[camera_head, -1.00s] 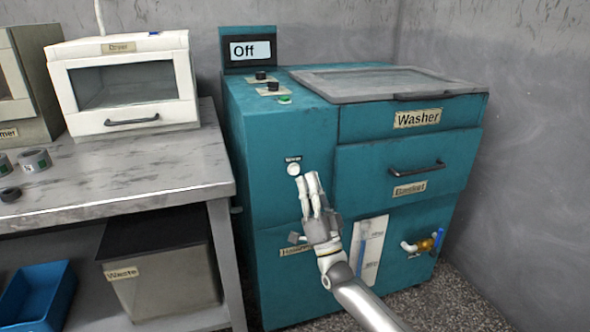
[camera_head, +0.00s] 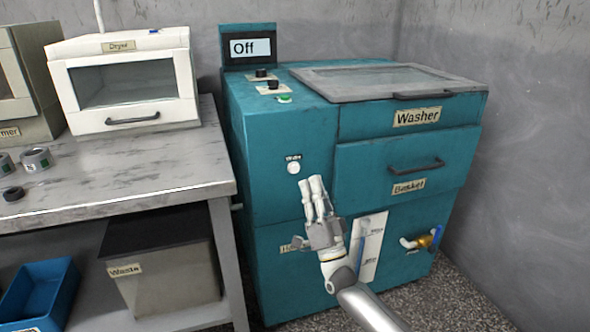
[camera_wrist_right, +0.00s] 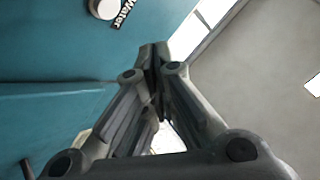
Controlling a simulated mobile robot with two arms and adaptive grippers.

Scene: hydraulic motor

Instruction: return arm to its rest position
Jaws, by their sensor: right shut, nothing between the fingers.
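My right gripper (camera_head: 312,188) is shut and empty in front of the teal washer (camera_head: 285,205). Its fingertips are just below and right of a round white button (camera_head: 293,168) on the washer front, apart from it in the picture. In the right wrist view the shut fingers (camera_wrist_right: 153,55) point up the picture, and the white button (camera_wrist_right: 104,8) with its "Water" label shows at the top left. The washer's display (camera_head: 250,49) reads "Off". My left gripper is not in view.
A grey table (camera_head: 120,190) stands left, with a white dryer (camera_head: 125,85) and tape rolls (camera_head: 36,159). Below are a waste bin (camera_head: 165,275) and a blue crate (camera_head: 40,295). The basket drawer handle (camera_head: 416,167) and a blue-handled valve (camera_head: 425,240) are right of my gripper.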

